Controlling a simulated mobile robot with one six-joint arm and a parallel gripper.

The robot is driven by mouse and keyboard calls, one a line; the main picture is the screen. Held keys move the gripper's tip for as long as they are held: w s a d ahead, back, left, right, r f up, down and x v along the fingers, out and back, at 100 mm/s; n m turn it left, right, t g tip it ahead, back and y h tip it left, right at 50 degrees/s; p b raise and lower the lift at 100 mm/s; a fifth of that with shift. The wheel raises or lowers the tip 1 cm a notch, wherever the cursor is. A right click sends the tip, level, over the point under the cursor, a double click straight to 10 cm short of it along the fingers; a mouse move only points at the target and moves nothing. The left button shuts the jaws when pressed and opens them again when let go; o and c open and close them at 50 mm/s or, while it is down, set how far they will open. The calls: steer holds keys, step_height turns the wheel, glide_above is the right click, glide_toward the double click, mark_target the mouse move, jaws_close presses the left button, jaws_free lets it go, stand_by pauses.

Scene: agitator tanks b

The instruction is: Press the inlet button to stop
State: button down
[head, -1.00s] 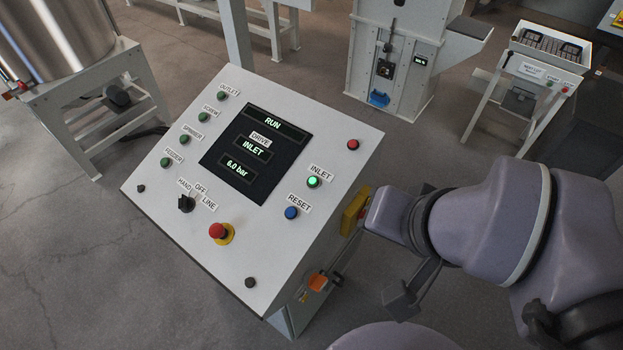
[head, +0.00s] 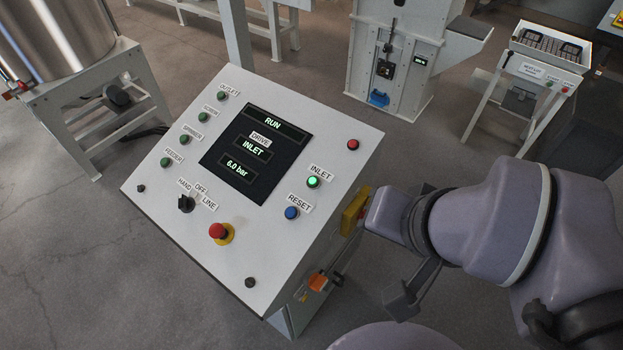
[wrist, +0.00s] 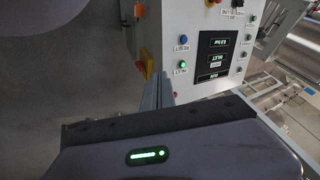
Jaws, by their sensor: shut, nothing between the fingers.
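The INLET button (head: 313,181) glows green on the right side of the sloped console panel (head: 270,255), under its INLET label. It also shows lit in the wrist view (wrist: 182,65). The screen (head: 254,154) reads RUN, DRIVE INLET and 6.0 bar. A blue RESET button (head: 291,213) sits just below the INLET button. My gripper (wrist: 162,80) shows in the wrist view as a narrow grey finger shape, shut and empty. In that view its tip is just below the INLET button; I cannot tell the gap. In the head view I cannot make out the fingertips.
A red mushroom stop (head: 217,231), a black selector (head: 186,204) and a small red button (head: 352,144) share the panel. A yellow switch box (head: 354,208) juts from the console's right side, close to my arm. A steel tank (head: 62,35) stands at left.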

stand_by(0.4)
steer(key=m+y+b, duration=0.2)
steer(key=m+y, duration=0.2)
steer(key=m, duration=0.4)
glide_above(313, 182)
steer(key=s+a, duration=0.2)
steer(key=s, duration=0.1)
step_height(313, 182, down, 9)
steer(key=shift+s+d+t, duration=0.1)
steer(key=shift+s+t, duration=0.1)
steer(key=shift+t, duration=0.1)
steer(key=shift+f, duration=0.1)
steer(key=f+b, duration=0.2)
steer(key=w+d+f+b, duration=0.1)
steer(key=f+b, duration=0.1)
steer(key=f, duration=0.1)
steer(key=w+f+b, duration=0.1)
steer(key=f+b, duration=0.1)
steer(key=f, duration=0.1)
steer(key=shift+d, duration=0.3)
steer(key=shift+w+d+f+b, duration=0.1)
steer(key=shift+b, duration=0.3)
